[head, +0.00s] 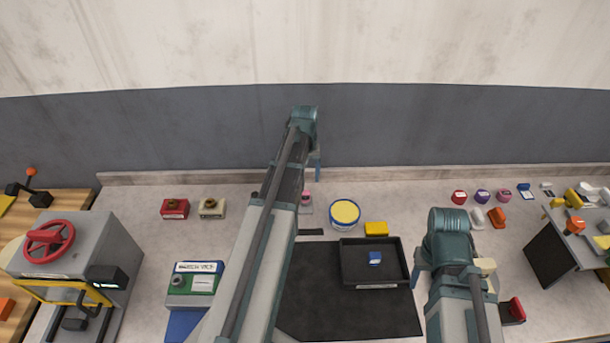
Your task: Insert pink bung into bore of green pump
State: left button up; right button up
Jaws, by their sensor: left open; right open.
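A green block with a grey round fitting (178,281) and a white label stands at left; I take it as the green pump, but cannot read it surely. A small pink piece (306,196) sits on a pale block just right of my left arm. A rounded pink piece (504,197) stands at right in a row; I cannot tell which pink piece is the bung. My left gripper (316,165) is open and empty, raised near the back wall beyond the first pink piece. My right gripper (452,272) is open, right of the black tray; its fingers are mostly hidden.
A black tray (350,283) holding a blue piece (375,258) lies on a dark mat (320,318). A yellow-topped tub (344,213) and a yellow block (376,228) stand behind it. A grey machine (85,255) fills the left.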

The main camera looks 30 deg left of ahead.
aim_at(305, 192)
pick_arm(q)
notch_tip(305, 192, down, 9)
jog(key=b, duration=0.7)
jog(key=shift+r, duration=0.2)
pick_arm(e)
notch_tip(305, 192, down, 8)
jog(key=shift+f, duration=0.25)
pick_arm(q)
grip_shut()
